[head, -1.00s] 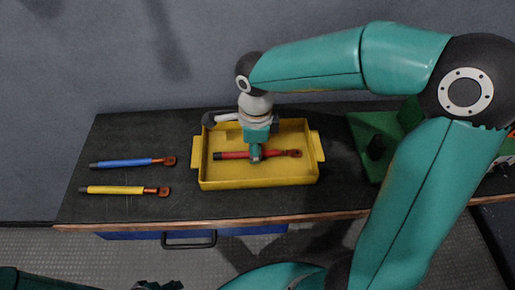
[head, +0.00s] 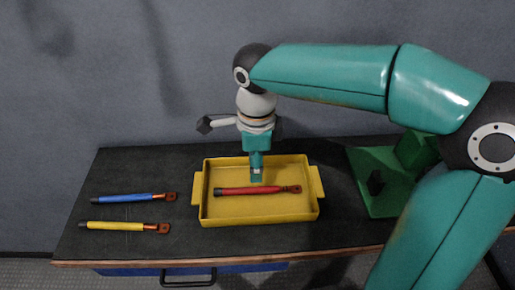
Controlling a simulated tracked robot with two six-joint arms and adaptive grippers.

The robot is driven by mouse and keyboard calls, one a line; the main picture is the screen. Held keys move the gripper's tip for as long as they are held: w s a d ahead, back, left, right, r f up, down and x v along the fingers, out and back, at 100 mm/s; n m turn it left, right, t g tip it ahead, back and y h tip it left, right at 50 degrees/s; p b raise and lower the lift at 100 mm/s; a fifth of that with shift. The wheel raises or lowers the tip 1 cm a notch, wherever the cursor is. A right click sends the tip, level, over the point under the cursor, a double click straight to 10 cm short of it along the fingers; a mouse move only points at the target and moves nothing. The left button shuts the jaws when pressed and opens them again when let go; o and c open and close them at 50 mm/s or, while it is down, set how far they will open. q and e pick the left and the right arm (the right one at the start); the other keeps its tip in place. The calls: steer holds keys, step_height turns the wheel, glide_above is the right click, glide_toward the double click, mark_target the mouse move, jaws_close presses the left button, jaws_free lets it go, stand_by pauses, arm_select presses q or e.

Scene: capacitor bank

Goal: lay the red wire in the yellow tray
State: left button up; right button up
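The red wire (head: 240,191) lies lengthwise inside the yellow tray (head: 258,218), with its copper lug to the right. Its whole length shows, and it appears to rest on the tray floor. My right gripper (head: 256,179) points down over the tray, its tip just behind the middle of the wire in the picture and apparently clear of it. Its fingers are seen edge-on, so their opening does not show. My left gripper is out of view.
A blue wire (head: 125,198) and a yellow wire (head: 115,225) lie on the dark bench top (head: 150,172) left of the tray. A green fixture (head: 372,190) stands to the right. A grey wall (head: 120,70) rises behind the bench.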

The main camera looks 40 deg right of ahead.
step_height(320, 180, up, 4)
steer(key=shift+f, duration=0.2)
stand_by(0.5)
